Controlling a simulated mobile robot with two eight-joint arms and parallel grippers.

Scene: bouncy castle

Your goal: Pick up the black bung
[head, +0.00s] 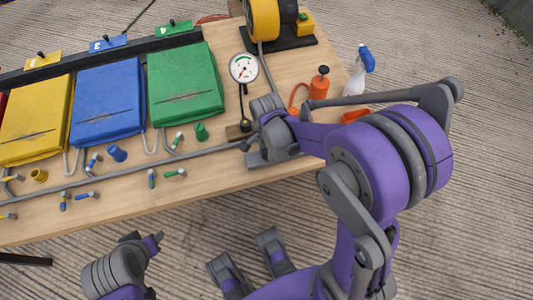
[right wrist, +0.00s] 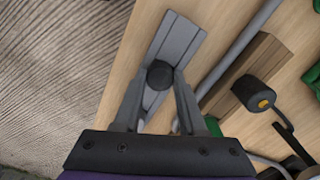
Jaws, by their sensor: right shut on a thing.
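The black bung (right wrist: 160,75) shows in the right wrist view as a dark round end over a grey angled rail piece (right wrist: 182,38). My right gripper (right wrist: 160,78) has its two fingers closed in on the bung, one on each side. In the head view my right gripper (head: 268,128) is over the right part of the table, by the grey rail piece (head: 257,160), and its wrist hides the bung there. My left gripper (head: 150,243) is low in the head view, off the table's front edge; its jaw opening is unclear.
A wooden block with a black orange-centred fitting (right wrist: 255,93) stands close beside my right gripper. A pressure gauge (head: 243,68), orange pump bottle (head: 319,84) and spray bottle (head: 359,72) are near. Yellow, blue and green (head: 186,84) inflatable pads lie left on the wooden table (head: 215,182).

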